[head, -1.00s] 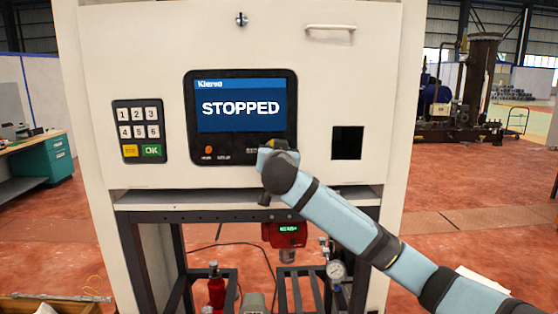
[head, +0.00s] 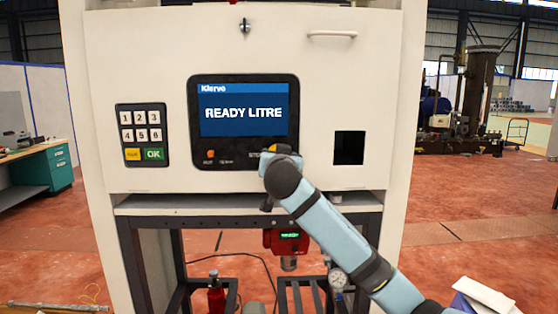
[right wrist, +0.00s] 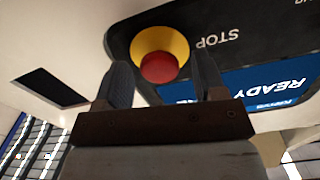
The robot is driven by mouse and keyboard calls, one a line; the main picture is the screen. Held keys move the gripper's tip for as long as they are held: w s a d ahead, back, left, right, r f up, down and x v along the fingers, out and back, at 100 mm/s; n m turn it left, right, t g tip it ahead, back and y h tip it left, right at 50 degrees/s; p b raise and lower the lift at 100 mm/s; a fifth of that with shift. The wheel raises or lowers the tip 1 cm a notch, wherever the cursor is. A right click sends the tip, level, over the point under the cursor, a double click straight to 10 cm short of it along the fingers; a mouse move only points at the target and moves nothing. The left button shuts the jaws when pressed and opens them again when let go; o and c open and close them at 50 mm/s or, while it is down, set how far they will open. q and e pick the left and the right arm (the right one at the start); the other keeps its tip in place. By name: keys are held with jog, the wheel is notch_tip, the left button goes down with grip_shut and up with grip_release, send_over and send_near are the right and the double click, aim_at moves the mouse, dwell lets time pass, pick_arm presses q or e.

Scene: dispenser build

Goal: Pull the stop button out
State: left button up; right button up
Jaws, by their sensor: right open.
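The stop button is a red knob (right wrist: 159,67) on a yellow round collar (right wrist: 160,45), beside the word STOP in the right wrist view. In the head view only a bit of the yellow (head: 281,148) shows at the panel's lower right; my gripper hides the rest. My right gripper (right wrist: 165,80) is open, its two dark fingers apart on either side of the red knob, not closed on it. The screen (head: 244,113) on the black panel (head: 192,150) reads READY LITRE. My left gripper is not in view.
A keypad (head: 142,134) is left of the panel, and a dark square opening (head: 349,147) is to its right. A handle (head: 332,33) sticks out above. Below are a ledge (head: 160,206), a red device (head: 287,241) and a gauge (head: 337,279).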

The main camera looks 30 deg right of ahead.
jog(key=b+v, duration=0.2)
jog(key=v, duration=1.2)
jog(key=shift+d, duration=0.1)
jog(key=a+f+n+g+y+p, duration=0.15)
jog(key=a+f+n+y, duration=0.25)
jog(key=f, duration=1)
jog(key=a+f+n+y+p, duration=0.3)
jog(key=a+f+n+y, duration=0.2)
jog(key=f, duration=1)
jog(key=s+a+f+n+g+y+p, duration=0.1)
jog(key=s+a+f+y+p, duration=0.1)
jog(key=s+f, duration=0.8)
jog(key=s+a+f+n+g+y+p, duration=0.1)
jog(key=s+a+f, duration=0.3)
jog(key=s+f, duration=0.7)
jog(key=s+p, duration=0.1)
jog(key=s, duration=0.3)
jog(key=shift+a+f+g+y, duration=0.15)
jog(key=shift+a+g+y, duration=0.2)
jog(key=shift+a+y, duration=0.05)
